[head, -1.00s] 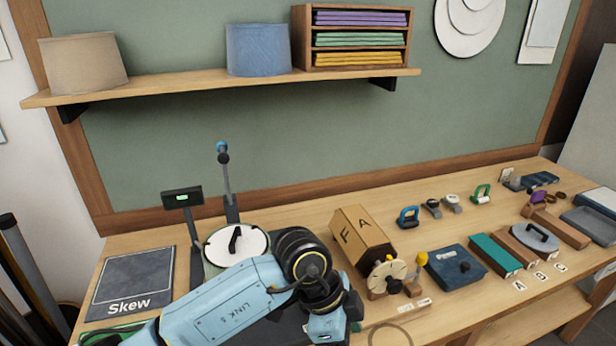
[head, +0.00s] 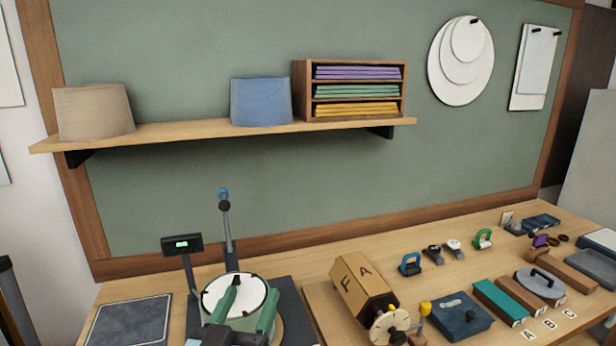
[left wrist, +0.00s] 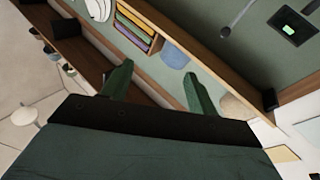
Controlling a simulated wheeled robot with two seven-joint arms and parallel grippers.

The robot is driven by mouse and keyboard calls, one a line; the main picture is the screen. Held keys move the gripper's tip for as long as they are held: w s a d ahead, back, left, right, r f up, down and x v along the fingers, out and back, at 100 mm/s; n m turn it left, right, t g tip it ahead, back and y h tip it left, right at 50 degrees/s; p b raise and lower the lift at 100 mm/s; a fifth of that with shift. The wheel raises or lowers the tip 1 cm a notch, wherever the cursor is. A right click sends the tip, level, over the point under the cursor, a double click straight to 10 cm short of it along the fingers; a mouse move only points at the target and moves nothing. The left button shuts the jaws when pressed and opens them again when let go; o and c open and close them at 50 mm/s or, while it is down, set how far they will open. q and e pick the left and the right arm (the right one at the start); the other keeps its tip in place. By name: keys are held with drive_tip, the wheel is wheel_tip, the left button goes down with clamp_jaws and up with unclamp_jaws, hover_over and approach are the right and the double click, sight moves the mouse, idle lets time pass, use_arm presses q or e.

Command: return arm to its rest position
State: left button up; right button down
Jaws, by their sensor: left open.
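My left gripper (head: 246,303) shows at the bottom of the head view, in front of the round white-topped device (head: 222,296). Its two green fingers are apart with nothing between them. The fingers also show in the left wrist view (left wrist: 155,88), spread and empty, with the shelf and wall beyond. The rest of my left arm is below the head view's edge. My right gripper is in neither view.
A dark mat (head: 130,322) lies at the left. A small display (head: 182,244) and an upright lever (head: 227,225) stand by the round device. A lettered wooden block (head: 362,288), a blue box (head: 458,316) and several clamps and blocks fill the right. A shelf (head: 200,132) hangs above.

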use_arm(q)
drive_tip(key=s+a+f+n+g+y, duration=0.1)
drive_tip(key=s+a+f+g+y, duration=0.3)
drive_tip(key=f, duration=0.3)
drive_tip(key=s+a+f+n+g+y, duration=0.1)
drive_tip(key=s+a+f+g, duration=0.2)
drive_tip(key=a+f, duration=0.35)
drive_tip(key=s+a+f+m+g+h, duration=0.1)
drive_tip(key=s+f+m+g, duration=0.1)
drive_tip(key=s+f+g, duration=0.5)
drive_tip(key=s+a+f+m+g, duration=0.1)
drive_tip(key=s+f+m+g, duration=0.15)
drive_tip(key=s, duration=0.85)
wheel_tip(320, 180, down, 32)
drive_tip(key=s+f+g+b, duration=0.1)
drive_tip(key=g+b, duration=0.1)
drive_tip(key=b, duration=0.5)
drive_tip(key=s+a+f+b, duration=0.3)
drive_tip(key=s+f+b, duration=0.1)
drive_tip(key=s+f, duration=1.2)
wheel_tip(320, 180, down, 2)
drive_tip(key=shift+f+g+b, duration=0.2)
drive_tip(key=shift+g+b, duration=0.15)
drive_tip(key=shift+b, duration=0.05)
drive_tip(key=shift+n, duration=0.25)
